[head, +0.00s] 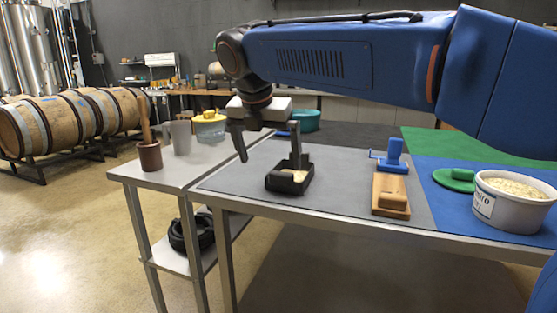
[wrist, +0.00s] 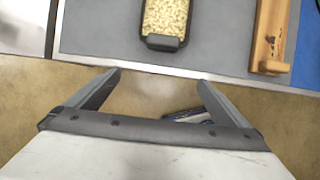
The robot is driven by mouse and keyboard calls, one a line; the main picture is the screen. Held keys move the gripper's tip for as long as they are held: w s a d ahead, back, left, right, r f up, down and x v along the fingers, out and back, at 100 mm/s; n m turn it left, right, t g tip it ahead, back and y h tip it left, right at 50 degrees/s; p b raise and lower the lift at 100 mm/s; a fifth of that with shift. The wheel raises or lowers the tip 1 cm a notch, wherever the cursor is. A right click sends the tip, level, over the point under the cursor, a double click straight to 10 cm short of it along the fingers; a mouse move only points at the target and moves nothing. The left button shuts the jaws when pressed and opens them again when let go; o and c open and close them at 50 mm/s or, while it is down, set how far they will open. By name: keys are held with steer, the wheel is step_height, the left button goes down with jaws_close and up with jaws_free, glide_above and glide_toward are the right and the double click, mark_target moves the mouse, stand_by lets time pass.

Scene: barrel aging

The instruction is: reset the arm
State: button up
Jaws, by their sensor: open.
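My gripper (head: 270,152) is open at the end of my blue arm, with nothing between its fingers. In the head view its fingers hang near the front part of the grey-topped table, by a small black tray (head: 289,180). One finger overlaps the tray's back in that view. In the wrist view the open fingers (wrist: 160,82) point at the table's front edge, with floor between them. The black tray, full of pale grain (wrist: 166,16), lies just ahead of them, apart from the fingertips.
A white tub of grain (head: 514,200) stands at the right. A brown cup with a pestle (head: 150,156), a grey cup (head: 180,138) and a yellow-lidded jar (head: 210,127) stand left. Barrels (head: 50,124) are behind.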

steer(key=s+d+f+m, duration=0.3)
steer(key=s+d+m, duration=0.15)
steer(key=d, duration=0.25)
steer(key=s+d+f+m+y, duration=0.1)
steer(key=s+d+f+m, duration=0.2)
steer(key=d+m, duration=0.3)
steer(key=s+d+f+m, duration=0.3)
steer(key=d+m, duration=0.1)
steer(key=d, duration=0.4)
steer(key=s+d+f+m, duration=0.5)
steer(key=s+f+m, duration=0.3)
steer(key=s+d+f+m, duration=0.5)
steer(key=s+f+m, duration=0.3)
steer(key=m, duration=0.1)
steer(key=shift+f+y, duration=0.3)
